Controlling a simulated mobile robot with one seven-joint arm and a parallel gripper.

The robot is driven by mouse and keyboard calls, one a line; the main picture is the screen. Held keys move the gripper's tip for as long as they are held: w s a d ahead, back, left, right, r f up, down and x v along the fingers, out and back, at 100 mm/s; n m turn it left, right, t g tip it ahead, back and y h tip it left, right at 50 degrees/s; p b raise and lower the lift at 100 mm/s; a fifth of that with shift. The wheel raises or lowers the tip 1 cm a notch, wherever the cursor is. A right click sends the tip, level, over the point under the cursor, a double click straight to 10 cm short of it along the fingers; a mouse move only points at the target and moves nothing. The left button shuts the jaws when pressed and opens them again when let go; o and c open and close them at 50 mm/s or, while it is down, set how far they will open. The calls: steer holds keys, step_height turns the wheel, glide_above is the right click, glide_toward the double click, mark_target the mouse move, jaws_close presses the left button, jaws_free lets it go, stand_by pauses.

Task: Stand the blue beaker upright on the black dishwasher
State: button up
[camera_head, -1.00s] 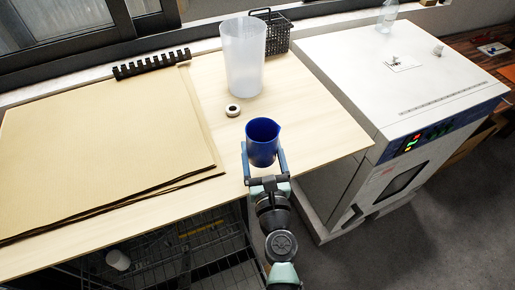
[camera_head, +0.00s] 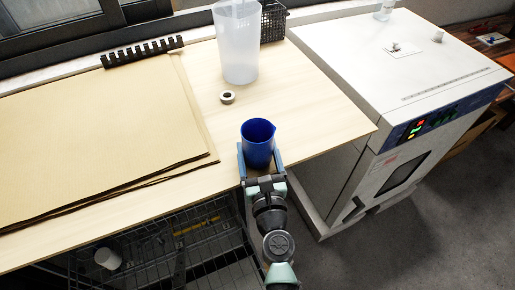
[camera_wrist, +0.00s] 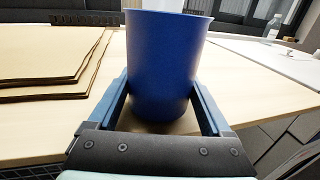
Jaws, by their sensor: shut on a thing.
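The blue beaker (camera_head: 258,146) is upright, with its open mouth facing up, at the front edge of the wooden top. It fills the middle of the wrist view (camera_wrist: 165,60). My gripper (camera_head: 260,158) is shut on it, with one blue finger on each side. I cannot tell whether its base touches the wood or hangs just above it. A dark unit with wire racks (camera_head: 165,240), perhaps the black dishwasher, shows below the wooden top. Most of it is hidden by that top.
A tall translucent beaker (camera_head: 238,45), a small ring (camera_head: 227,97) and a black basket (camera_head: 272,22) stand behind. Brown sheets (camera_head: 90,135) cover the left of the wooden top (camera_head: 315,100). A white oven (camera_head: 400,70) stands right. Bare wood lies right of the blue beaker.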

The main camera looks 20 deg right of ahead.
steer(key=shift+f+b, duration=0.2)
steer(key=shift+b, duration=0.1)
steer(key=o, duration=1.3)
steer(key=shift+c, duration=0.2)
steer(key=b+v, duration=0.2)
steer(key=v, duration=1.1)
steer(key=shift+w+r, duration=0.1)
